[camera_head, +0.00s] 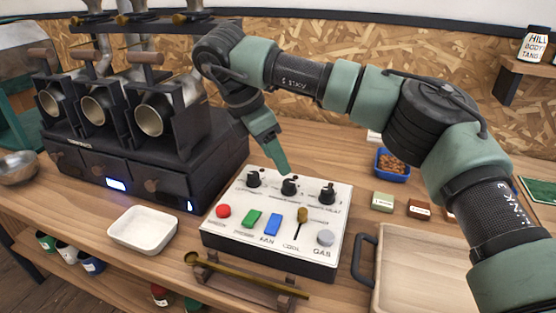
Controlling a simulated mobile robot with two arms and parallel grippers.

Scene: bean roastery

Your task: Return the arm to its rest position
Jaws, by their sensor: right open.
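My right arm comes in from the right and arches over the counter. Its green gripper (281,168) points down with its tip at or just above the middle black knob (289,186) of the white control panel (262,218). I cannot tell whether it touches the knob. No object shows in the gripper, and the gap between its fingers is hard to see from this side. The panel also carries a red button (223,211), a green switch (252,219), a blue switch (272,224), a brass lever (302,216) and a grey button (325,238). My left gripper is not in view.
A black roaster (150,150) stands at the left, close to the gripper. A white tray (143,230), a brass scoop (240,276) on a stand and a wooden tray (420,275) lie in front. A blue bowl of beans (391,164) sits behind, beneath my arm.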

